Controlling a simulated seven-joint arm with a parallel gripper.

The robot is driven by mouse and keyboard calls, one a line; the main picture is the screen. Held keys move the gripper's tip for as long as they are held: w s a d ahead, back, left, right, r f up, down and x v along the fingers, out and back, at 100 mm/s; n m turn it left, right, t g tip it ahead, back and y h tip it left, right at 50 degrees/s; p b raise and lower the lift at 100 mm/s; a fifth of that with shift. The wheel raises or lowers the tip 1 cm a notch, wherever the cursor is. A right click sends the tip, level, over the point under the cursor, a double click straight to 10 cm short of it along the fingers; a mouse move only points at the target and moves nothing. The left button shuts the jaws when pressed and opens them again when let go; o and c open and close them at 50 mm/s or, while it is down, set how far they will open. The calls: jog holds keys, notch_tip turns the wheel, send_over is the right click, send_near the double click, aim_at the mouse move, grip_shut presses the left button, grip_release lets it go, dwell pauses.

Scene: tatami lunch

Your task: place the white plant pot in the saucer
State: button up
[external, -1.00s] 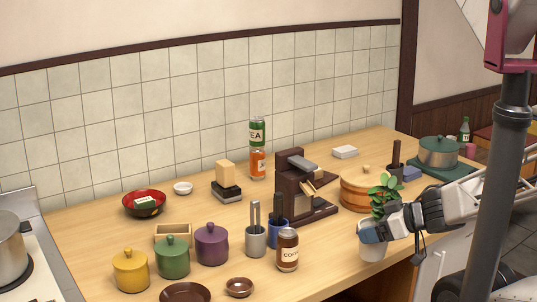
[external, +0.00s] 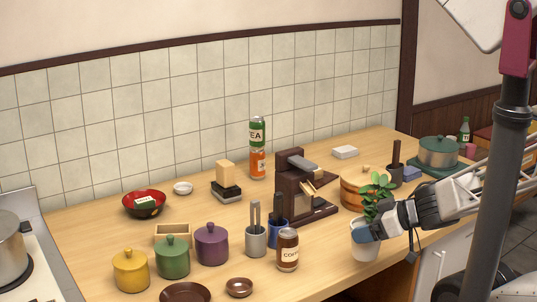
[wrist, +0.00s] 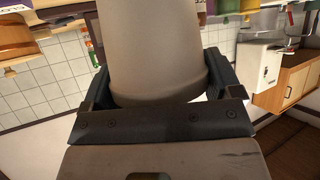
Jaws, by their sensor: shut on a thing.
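The white plant pot (external: 364,250) with a leafy green plant is at the right front of the counter in the external view, close to upright. My gripper (external: 370,232) is shut on the pot from the right. In the wrist view the pot (wrist: 155,45) fills the space between the fingers of my gripper (wrist: 160,82). I cannot tell how high the pot's base is above the counter. A shallow dark brown dish (external: 185,291), which looks like the saucer, lies empty at the front left, cut by the picture's bottom edge. The pot is well to its right.
A coffee can (external: 288,250), a grey utensil cup (external: 256,241) and a small brown bowl (external: 239,287) stand between pot and dish. Yellow (external: 131,271), green (external: 172,257) and purple (external: 211,244) jars stand behind the dish. A wooden tub (external: 352,193) is behind the pot.

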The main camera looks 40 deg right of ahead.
jog(key=w+a+r+n+g+y, duration=0.1)
jog(key=a+n+g+y, duration=0.5)
jog(key=a, duration=2.4)
jog(key=shift+w+n+g+y, duration=0.35)
jog(key=shift+n+g, duration=1.35)
jog(key=shift+n, duration=0.9)
jog(key=w+a+f, duration=0.1)
jog(key=w+a, duration=0.9)
jog(key=shift+w+a+f, duration=0.2)
jog(key=shift+w+a, duration=0.05)
jog(key=shift+w, duration=0.15)
jog(key=shift+a, duration=0.1)
jog(key=shift+w+a+f, duration=0.1)
jog(key=shift+w+f, duration=0.05)
jog(key=shift+f, duration=0.75)
jog(key=shift+w+a+f, duration=0.1)
jog(key=shift+w+f, duration=0.05)
jog(key=shift+f, duration=0.75)
jog(key=shift+f, duration=0.15)
